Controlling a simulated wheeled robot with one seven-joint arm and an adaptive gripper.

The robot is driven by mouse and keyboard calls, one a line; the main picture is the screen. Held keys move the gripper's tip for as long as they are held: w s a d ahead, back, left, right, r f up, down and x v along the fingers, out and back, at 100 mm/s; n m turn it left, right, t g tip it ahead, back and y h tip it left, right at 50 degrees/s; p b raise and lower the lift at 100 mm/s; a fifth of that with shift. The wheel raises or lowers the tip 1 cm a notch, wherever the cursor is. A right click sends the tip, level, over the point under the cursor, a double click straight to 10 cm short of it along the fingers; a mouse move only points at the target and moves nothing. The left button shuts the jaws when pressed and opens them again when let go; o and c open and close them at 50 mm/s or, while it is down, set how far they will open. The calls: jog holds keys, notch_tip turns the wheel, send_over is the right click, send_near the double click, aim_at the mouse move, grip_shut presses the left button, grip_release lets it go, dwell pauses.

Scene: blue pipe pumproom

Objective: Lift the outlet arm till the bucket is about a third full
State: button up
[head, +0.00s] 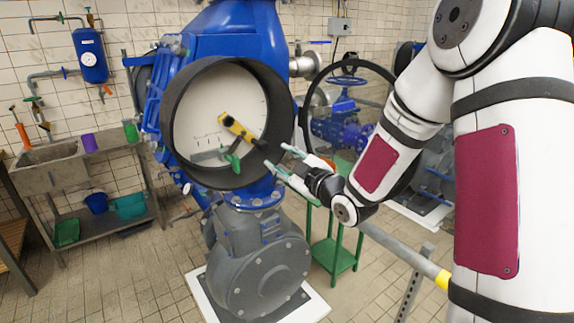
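My gripper (277,157) reaches in from the right, its two pale fingers apart and nothing seen between them. It is in front of the lower right rim of a big round dial (190,125). A short green lever-like piece (232,160) and a yellow bar (235,127) show at the dial face, left of the fingertips. I cannot tell whether the green piece is the outlet arm. A small blue bucket (96,203) stands on the lower shelf at the left; its fill cannot be seen. An orange-rimmed thing (327,160) is partly hidden behind my gripper.
A large blue and grey pump (262,270) stands on a white plinth below the dial. A green stand (337,255) is right of it. A sink bench (45,158) is at the left. Tiled floor between is clear.

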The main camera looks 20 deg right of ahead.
aim_at(265, 148)
jog(key=b+x, duration=0.4)
jog(key=x, duration=0.6)
